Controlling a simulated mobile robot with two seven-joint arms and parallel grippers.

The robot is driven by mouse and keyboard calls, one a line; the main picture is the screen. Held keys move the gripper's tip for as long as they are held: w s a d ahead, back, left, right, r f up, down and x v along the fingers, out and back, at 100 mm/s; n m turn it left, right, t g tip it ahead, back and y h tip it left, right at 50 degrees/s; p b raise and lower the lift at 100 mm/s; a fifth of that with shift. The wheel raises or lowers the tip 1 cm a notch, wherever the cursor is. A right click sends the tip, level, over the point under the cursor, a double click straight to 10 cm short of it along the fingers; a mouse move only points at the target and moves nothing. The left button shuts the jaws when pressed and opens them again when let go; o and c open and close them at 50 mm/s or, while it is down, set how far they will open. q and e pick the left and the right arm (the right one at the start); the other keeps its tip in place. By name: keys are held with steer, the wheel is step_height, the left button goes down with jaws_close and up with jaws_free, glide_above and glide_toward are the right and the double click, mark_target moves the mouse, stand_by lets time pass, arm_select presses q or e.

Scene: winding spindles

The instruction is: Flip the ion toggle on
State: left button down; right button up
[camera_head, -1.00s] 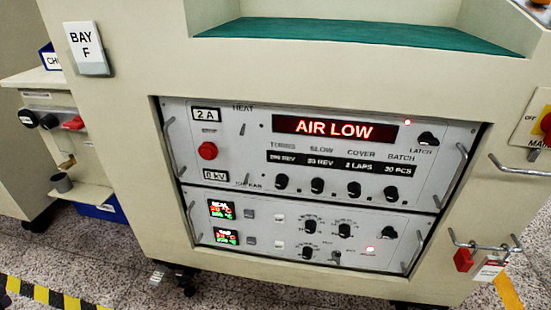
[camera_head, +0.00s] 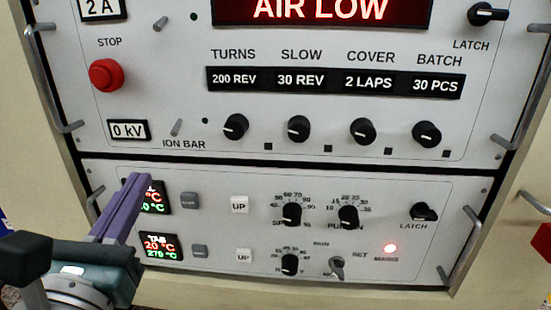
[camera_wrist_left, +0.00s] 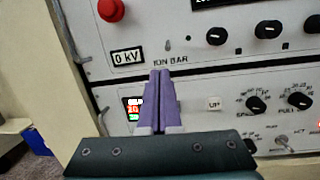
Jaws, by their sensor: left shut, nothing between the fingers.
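The ion bar toggle (camera_head: 177,128) is a small metal lever on the upper grey panel, above the "ION BAR" label and right of the "0 kV" display (camera_head: 129,130). In the left wrist view the toggle (camera_wrist_left: 168,45) stands above the fingertips. My left gripper (camera_head: 137,180) has purple fingers shut together with nothing between them. Its tips are below and left of the toggle in the head view, in front of the lower panel's top temperature display, and apart from the toggle. The right gripper is not in view.
A red STOP button (camera_head: 106,75) sits up and left of the toggle. Black knobs (camera_head: 235,127) line the panel to its right. Metal handles (camera_head: 52,80) stick out at the panel edges. The lower panel has UP buttons (camera_head: 240,205) and a small RUN/SET lever (camera_head: 337,266).

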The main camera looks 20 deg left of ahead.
mark_target(180, 135)
arm_select(q)
steer(key=shift+w+d+f+m+h, duration=0.3)
steer(key=shift+d+f+m, duration=0.15)
steer(key=shift+f+m, duration=0.15)
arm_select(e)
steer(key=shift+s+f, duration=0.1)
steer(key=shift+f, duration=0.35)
arm_select(q)
steer(key=shift+s, duration=0.1)
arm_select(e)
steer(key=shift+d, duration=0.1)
arm_select(q)
steer(key=b+x, duration=0.2)
steer(key=x, duration=0.8)
steer(key=shift+r, duration=0.15)
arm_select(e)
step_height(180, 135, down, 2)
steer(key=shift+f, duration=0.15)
